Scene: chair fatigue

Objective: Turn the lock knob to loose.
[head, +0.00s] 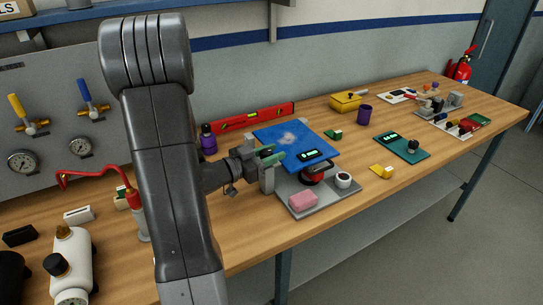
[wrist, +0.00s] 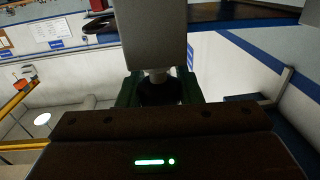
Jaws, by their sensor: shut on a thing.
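My gripper (head: 272,155) reaches in from the left to the grey upright block (head: 267,181) on the left side of the test fixture. In the wrist view, my gripper (wrist: 160,92) has its green-padded fingers on both sides of a dark round knob (wrist: 160,93), shut on it. The knob sits on a short pale stem below a grey block (wrist: 150,35). I take it to be the lock knob; its markings and turn angle cannot be read. In the head view my fingers and the block hide the knob.
The fixture's grey base plate (head: 325,203) carries a pink block (head: 302,200), a red and black part (head: 312,173) and a white cylinder (head: 343,181).

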